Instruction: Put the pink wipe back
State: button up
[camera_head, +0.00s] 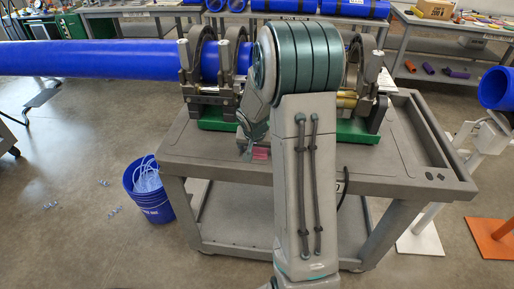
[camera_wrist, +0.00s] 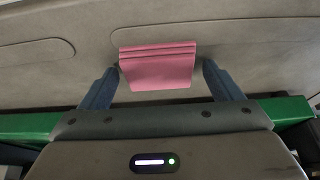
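The pink wipe (camera_wrist: 157,68) is a folded stack of cloth. In the wrist view it lies between the two spread fingers of my gripper (camera_wrist: 157,80), with a small gap visible on each side. In the head view the pink wipe (camera_head: 261,153) shows as a small patch on the front part of the grey cart top (camera_head: 215,150), just right of my gripper (camera_head: 245,150). My arm hides part of the cart around it. My gripper is open. Whether the wipe rests on the cart surface or is touched by a finger cannot be told.
The fusion machine with its green base (camera_head: 220,117) and clamps holds a long blue pipe (camera_head: 100,60) behind my gripper. A blue bucket (camera_head: 150,190) stands on the floor left of the cart. An empty recessed tray (camera_head: 420,130) runs along the cart's right side.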

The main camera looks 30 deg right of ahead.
jog(key=shift+r, duration=0.15)
jog(key=shift+r, duration=0.2)
jog(key=v, duration=1.1)
jog(key=s+a+r+n+y, duration=0.1)
jog(key=s+a+r+n, duration=0.1)
jog(key=s+a, duration=0.4)
jog(key=s+a+r+n+g+y, duration=0.1)
jog(key=s+a+n, duration=0.3)
jog(key=s, duration=1.1)
jog(key=a+r, duration=0.1)
jog(key=a, duration=0.2)
jog(key=shift+s+r+n+y, duration=0.25)
jog(key=shift+n+y, duration=0.05)
jog(key=shift+a, duration=0.15)
